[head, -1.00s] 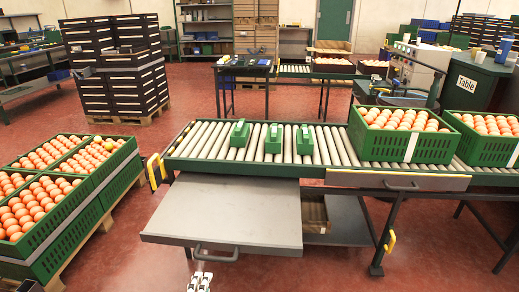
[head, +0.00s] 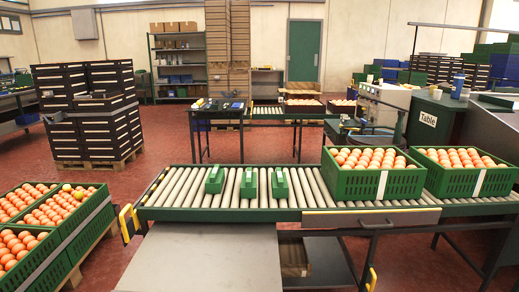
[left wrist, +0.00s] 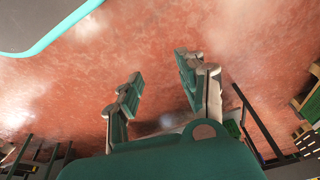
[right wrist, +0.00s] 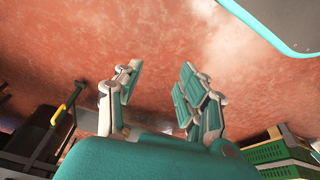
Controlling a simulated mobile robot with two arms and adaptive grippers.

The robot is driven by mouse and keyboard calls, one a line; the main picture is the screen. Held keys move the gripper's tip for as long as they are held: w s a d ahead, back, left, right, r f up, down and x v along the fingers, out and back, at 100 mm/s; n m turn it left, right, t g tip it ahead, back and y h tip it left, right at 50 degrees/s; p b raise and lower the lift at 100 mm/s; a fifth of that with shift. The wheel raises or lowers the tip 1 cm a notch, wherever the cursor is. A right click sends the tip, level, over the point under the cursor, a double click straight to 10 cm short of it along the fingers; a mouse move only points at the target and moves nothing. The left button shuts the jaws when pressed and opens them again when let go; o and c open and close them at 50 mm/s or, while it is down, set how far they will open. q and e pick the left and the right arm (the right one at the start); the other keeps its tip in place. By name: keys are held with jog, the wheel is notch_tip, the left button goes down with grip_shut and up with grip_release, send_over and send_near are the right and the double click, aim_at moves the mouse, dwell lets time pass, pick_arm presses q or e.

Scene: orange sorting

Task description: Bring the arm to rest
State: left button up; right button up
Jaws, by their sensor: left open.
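My left gripper (left wrist: 158,70) shows in the left wrist view with its two fingers spread apart and nothing between them. My right gripper (right wrist: 160,68) shows in the right wrist view, also with its fingers apart and empty. Red floor fills the gap between the fingers in both wrist views. Neither gripper is in the head view now, so their place relative to the conveyor cannot be told from there.
A roller conveyor (head: 322,187) with small green holders (head: 249,184) crosses ahead. Two green crates of oranges (head: 348,181) (head: 496,182) stand on its right part. A grey panel (head: 205,262) juts toward me. More orange crates (head: 78,225) stand at left. Red floor lies between.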

pick_arm(q)
jog(key=s+a+f+g+p, duration=0.1)
jog(key=s+f+p, duration=0.9)
jog(key=f+p, duration=0.25)
pick_arm(e)
jog(key=s+d+f+g, duration=0.1)
jog(key=s+f, duration=0.9)
jog(key=f, duration=0.2)
pick_arm(q)
jog(key=s+a+g+p, duration=0.1)
jog(key=s+a+p, duration=0.1)
jog(key=s+p, duration=0.3)
jog(key=s, duration=0.4)
jog(key=shift+s+a+f, duration=0.15)
jog(key=shift+s+f, duration=0.25)
pick_arm(e)
jog(key=s+d+f+g, duration=0.1)
jog(key=s+d, duration=0.1)
jog(key=s, duration=0.7)
jog(key=shift+s+d+f, duration=0.15)
jog(key=shift+s, duration=0.25)
